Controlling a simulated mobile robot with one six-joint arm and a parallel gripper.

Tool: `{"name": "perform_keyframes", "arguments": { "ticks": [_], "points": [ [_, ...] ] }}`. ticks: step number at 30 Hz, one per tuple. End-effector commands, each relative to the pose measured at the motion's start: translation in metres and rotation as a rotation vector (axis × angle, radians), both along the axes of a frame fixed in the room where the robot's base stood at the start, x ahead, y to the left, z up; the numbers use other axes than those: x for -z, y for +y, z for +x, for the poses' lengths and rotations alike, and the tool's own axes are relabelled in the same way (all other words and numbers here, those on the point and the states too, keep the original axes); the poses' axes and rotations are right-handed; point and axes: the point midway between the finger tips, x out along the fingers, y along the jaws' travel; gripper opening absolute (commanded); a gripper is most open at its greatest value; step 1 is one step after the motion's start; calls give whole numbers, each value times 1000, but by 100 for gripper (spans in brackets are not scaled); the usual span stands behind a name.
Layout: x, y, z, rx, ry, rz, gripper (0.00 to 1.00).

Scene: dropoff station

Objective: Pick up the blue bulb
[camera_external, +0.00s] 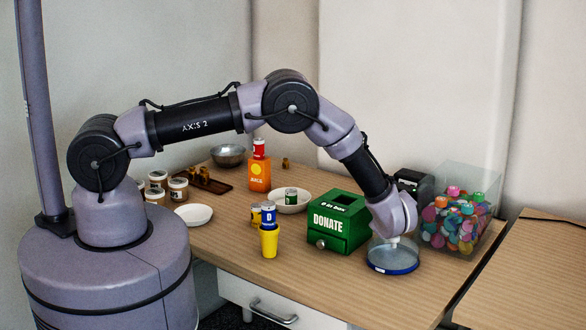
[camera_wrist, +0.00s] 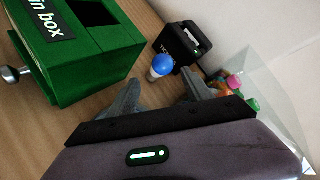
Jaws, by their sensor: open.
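The blue bulb (camera_wrist: 163,65) shows in the wrist view, with a round blue top and a white lower part. It stands on the wooden table (camera_wrist: 118,82) between the green box and a black device. My gripper (camera_wrist: 160,82) is open and empty, its two grey fingers spread apart. The bulb appears just beyond the gap between the fingertips, and the gripper is not closed on it. In the external view my gripper (camera_external: 393,241) is low over the table's right part, right of the green box. The bulb cannot be made out there.
The green donate box (camera_external: 339,222) stands left of my gripper. The black device (camera_wrist: 181,43) stands beyond the bulb. A clear bin (camera_external: 478,177) of colourful objects is at right.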

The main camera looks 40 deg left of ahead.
Motion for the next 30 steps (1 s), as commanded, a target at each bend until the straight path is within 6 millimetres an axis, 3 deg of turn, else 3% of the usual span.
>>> {"name": "perform_keyframes", "arguments": {
  "ticks": [12, 20, 26, 30],
  "points": [
    [31, 29, 57, -3, 1, -1, 59],
    [29, 31, 63, -1, 2, 0, 59],
    [29, 31, 63, -1, 2, 0, 24],
    [29, 31, 63, -2, 1, -1, 22]
  ]
}}
